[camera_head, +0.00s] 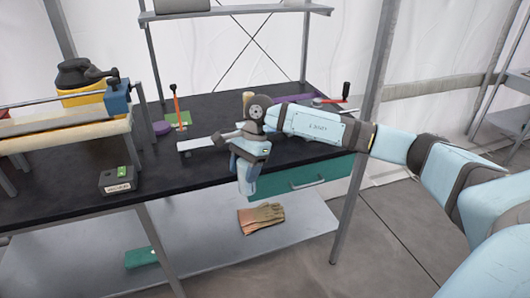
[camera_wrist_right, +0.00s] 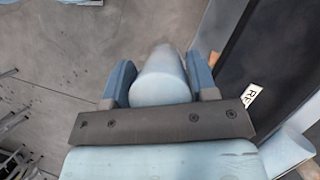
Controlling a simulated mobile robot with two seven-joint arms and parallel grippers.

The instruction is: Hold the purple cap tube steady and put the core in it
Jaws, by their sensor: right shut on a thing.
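My right gripper (camera_head: 245,186) hangs in front of the table's front edge, at the end of the arm that comes in from the right. In the right wrist view, its two blue fingers (camera_wrist_right: 160,80) are shut on a smooth pale blue-grey cylinder (camera_wrist_right: 161,84), one finger on each side. I cannot tell whether this is the core or the tube; no purple cap shows on it. A purple round piece (camera_head: 161,128) lies on the table left of the arm. A long purple thing (camera_head: 306,99) lies behind the arm, partly hidden. My left gripper is out of view.
A teal drawer (camera_head: 310,178) is under the tabletop. Gloves (camera_head: 261,218) lie on the lower shelf.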

